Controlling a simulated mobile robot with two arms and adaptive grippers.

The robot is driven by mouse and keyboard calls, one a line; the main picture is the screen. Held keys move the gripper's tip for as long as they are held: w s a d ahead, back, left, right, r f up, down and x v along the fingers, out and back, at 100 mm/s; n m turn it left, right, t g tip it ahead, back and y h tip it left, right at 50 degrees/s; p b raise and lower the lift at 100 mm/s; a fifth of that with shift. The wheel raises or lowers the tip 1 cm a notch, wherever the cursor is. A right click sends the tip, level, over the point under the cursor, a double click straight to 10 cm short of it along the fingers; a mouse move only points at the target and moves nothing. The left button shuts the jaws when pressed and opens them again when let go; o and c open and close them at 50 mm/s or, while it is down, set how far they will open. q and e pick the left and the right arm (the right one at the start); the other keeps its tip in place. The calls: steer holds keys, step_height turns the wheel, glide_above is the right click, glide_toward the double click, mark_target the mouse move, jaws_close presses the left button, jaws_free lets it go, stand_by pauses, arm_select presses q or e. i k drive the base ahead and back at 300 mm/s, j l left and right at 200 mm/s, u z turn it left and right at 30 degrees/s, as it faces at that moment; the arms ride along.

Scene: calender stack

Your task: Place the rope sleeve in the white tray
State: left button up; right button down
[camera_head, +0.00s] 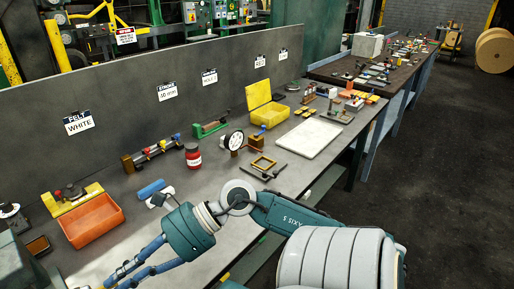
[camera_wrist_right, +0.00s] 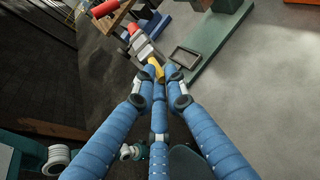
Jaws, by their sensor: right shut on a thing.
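A flat white tray (camera_head: 310,138) lies bare on the grey bench, right of the middle in the head view. My right arm reaches in from the lower right, and its blue-fingered gripper (camera_head: 115,280) is low at the left, its tips near or past the bottom edge. In the right wrist view the fingers of my right gripper (camera_wrist_right: 160,78) close together on a small yellow piece (camera_wrist_right: 157,70). A grey and red part (camera_wrist_right: 145,46) adjoins it; I cannot tell whether they are one thing. I cannot tell which thing is the rope sleeve. My left gripper is not in view.
An orange bin (camera_head: 92,220) and a blue roll (camera_head: 151,188) stand near the arm. A red jar (camera_head: 193,156), a round gauge (camera_head: 232,141) and a yellow open box (camera_head: 265,108) stand further along the bench. A dark panel (camera_head: 150,90) runs along its back.

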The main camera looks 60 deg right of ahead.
mark_target(318, 136)
steer(key=l+z, duration=0.2)
steer(key=z, duration=0.25)
steer(key=i+l+z, duration=0.1)
steer(key=z, duration=0.35)
steer(key=i+l+z, duration=0.1)
steer(key=l+z, duration=0.15)
steer(key=z, duration=0.15)
steer(key=i+l+z, duration=0.45)
steer(key=i+l, duration=0.55)
